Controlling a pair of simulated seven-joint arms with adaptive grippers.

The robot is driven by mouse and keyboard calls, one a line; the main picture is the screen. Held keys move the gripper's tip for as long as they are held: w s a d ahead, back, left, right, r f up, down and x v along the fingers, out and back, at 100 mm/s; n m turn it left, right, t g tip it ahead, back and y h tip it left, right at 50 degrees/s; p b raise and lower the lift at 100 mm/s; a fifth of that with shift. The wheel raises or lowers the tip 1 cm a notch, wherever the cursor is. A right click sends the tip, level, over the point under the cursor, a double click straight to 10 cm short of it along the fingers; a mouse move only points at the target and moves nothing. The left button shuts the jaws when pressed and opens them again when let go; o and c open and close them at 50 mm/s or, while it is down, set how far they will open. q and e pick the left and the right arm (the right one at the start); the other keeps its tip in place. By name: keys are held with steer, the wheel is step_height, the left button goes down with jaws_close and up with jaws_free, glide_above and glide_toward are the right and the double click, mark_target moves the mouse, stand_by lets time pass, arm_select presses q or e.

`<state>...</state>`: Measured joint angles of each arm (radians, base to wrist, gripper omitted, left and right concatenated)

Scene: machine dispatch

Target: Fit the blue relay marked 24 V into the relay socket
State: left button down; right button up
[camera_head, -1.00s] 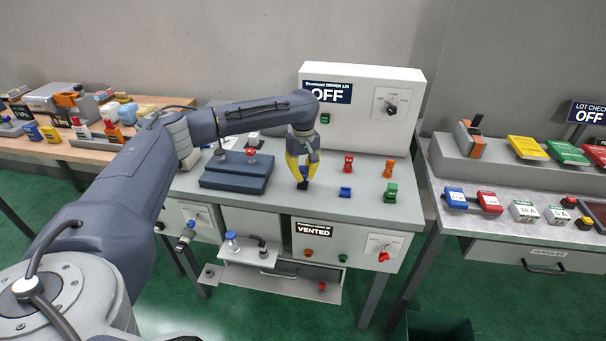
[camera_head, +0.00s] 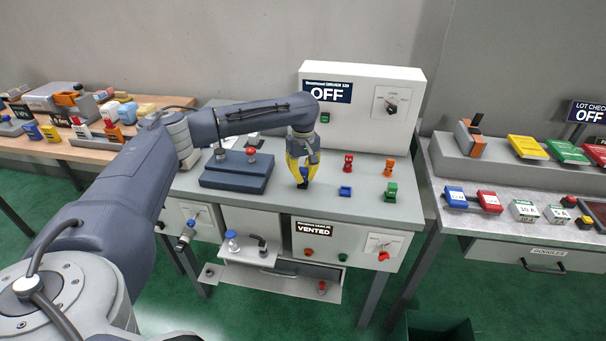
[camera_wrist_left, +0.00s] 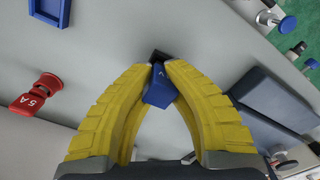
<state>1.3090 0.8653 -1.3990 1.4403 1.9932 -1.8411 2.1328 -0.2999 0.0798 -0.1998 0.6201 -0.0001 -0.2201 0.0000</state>
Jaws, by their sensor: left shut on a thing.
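My left gripper (camera_head: 302,182) is pointed down low over the middle bench, shut on a small blue part (camera_wrist_left: 158,88). The blue part is between the yellow fingertips, tilted in the left wrist view; its marking is too small to read. A dark piece (camera_wrist_left: 158,56) shows just beyond its far end; I cannot tell whether that is its base or something under it. A separate blue piece with raised edges (camera_head: 345,191) lies to the right of the gripper, and it also shows in the left wrist view (camera_wrist_left: 48,10). I cannot tell which thing is the relay socket. My right gripper is out of view.
A red part marked 5 A (camera_wrist_left: 38,92), an orange part (camera_head: 389,168) and a green part (camera_head: 391,193) stand on the bench to the right. A dark blue-grey block (camera_head: 236,172) stands to the left. A white cabinet reading OFF (camera_head: 366,105) stands behind.

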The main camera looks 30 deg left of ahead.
arm_select(q)
steer(key=shift+f, duration=0.65)
steer(key=c, duration=0.9)
jaws_free()
steer(key=shift+r, duration=0.1)
steer(key=shift+r, duration=2.8)
steer(key=shift+r, duration=0.1)
